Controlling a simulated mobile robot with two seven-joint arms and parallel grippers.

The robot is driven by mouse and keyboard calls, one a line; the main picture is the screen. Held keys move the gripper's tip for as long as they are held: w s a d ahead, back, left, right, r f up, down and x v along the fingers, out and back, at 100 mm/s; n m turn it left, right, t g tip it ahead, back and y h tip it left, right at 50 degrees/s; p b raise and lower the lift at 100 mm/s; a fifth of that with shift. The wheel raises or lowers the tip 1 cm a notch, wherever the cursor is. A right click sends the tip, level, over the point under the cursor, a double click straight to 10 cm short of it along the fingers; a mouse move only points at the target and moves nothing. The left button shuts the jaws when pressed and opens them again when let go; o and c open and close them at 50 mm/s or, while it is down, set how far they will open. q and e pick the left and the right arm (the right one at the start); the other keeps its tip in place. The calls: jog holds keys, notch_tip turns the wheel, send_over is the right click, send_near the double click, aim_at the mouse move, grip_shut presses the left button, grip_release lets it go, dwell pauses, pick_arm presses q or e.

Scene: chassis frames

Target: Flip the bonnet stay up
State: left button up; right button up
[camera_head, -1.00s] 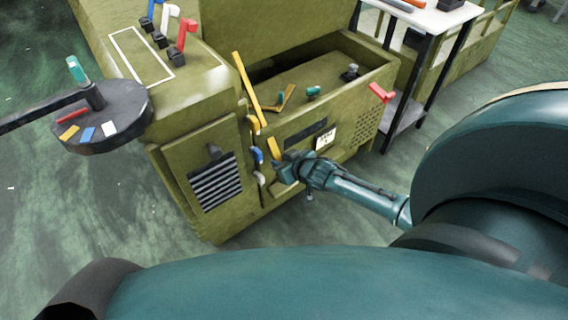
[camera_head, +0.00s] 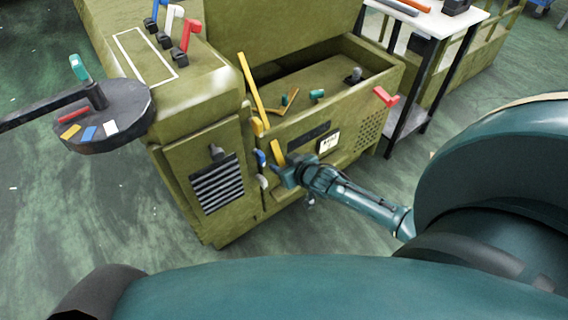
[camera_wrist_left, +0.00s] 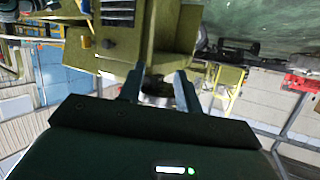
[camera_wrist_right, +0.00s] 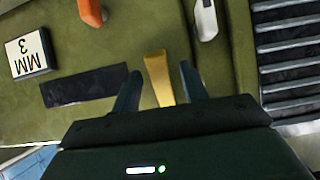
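A long yellow bar (camera_head: 250,83) leans at a slant by the left end of the open bay of the olive machine; I take it to be the bonnet stay. A short yellow lever (camera_head: 278,152) stands on the machine's front panel, and it also shows in the right wrist view (camera_wrist_right: 158,78). My right gripper (camera_head: 284,172) is at this lever. In the right wrist view its two fingers (camera_wrist_right: 160,86) stand apart on either side of the lever, with gaps visible. My left gripper (camera_wrist_left: 160,88) is open and empty, and is not in the head view.
Blue (camera_head: 261,158) and white (camera_head: 263,181) levers sit left of my right gripper. A red lever (camera_head: 386,97) juts from the bay's right corner. A bent yellow piece (camera_head: 289,100) lies in the bay. A white-topped table (camera_head: 450,22) stands at right.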

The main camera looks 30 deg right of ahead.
jog(key=shift+s+r+p, duration=0.25)
jog(key=shift+s+p, duration=0.05)
jog(key=shift+s, duration=0.2)
pick_arm(q)
jog(key=r+p, duration=0.1)
jog(key=a+r+n+p, duration=0.1)
jog(key=r+p, duration=0.1)
jog(key=s+a+r+n+p, duration=0.1)
jog(key=r, duration=0.1)
jog(key=shift+r+y, duration=0.1)
jog(key=shift+y, duration=0.2)
pick_arm(e)
jog(key=a+v, duration=0.1)
jog(key=v, duration=1.1)
jog(key=shift+d, duration=0.5)
pick_arm(q)
jog(key=shift+s+d, duration=0.1)
jog(key=shift+d, duration=0.05)
pick_arm(e)
jog(key=shift+r, duration=0.1)
